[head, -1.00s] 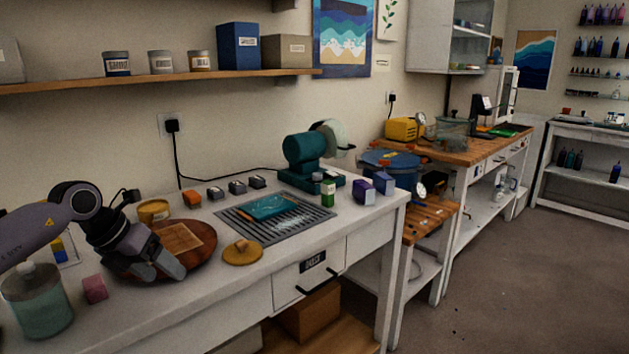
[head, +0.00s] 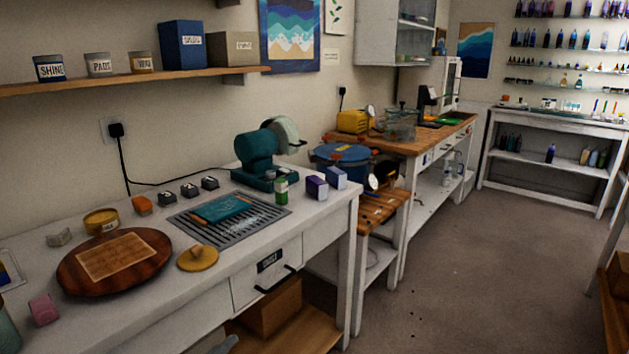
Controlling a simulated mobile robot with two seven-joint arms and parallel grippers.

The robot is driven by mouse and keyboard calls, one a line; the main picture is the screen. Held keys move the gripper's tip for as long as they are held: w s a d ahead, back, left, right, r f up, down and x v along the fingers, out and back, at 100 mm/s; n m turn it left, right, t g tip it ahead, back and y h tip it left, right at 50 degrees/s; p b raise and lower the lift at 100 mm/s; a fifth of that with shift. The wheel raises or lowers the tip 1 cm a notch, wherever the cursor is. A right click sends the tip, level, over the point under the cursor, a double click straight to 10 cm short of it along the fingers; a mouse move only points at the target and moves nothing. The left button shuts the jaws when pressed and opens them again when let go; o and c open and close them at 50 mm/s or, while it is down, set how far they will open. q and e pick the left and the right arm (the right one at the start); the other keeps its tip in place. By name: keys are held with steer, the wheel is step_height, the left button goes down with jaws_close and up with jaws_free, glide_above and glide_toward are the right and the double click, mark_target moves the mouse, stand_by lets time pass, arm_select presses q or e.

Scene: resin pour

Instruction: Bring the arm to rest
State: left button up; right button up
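Neither of my arms shows clearly in the head view. A small grey-blue piece (head: 223,344) shows at the bottom edge in front of the bench; it may be a tip of my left gripper, but too little shows to tell. My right gripper is out of view. The round wooden board (head: 75,282) lies on the white bench (head: 190,292) with a tan square panel (head: 117,256) on it. Nothing is touching either of them from above.
A grooved tray (head: 262,230) with a teal piece (head: 223,208) lies farther right, before a green machine (head: 258,155). The floor (head: 470,270) at right is open.

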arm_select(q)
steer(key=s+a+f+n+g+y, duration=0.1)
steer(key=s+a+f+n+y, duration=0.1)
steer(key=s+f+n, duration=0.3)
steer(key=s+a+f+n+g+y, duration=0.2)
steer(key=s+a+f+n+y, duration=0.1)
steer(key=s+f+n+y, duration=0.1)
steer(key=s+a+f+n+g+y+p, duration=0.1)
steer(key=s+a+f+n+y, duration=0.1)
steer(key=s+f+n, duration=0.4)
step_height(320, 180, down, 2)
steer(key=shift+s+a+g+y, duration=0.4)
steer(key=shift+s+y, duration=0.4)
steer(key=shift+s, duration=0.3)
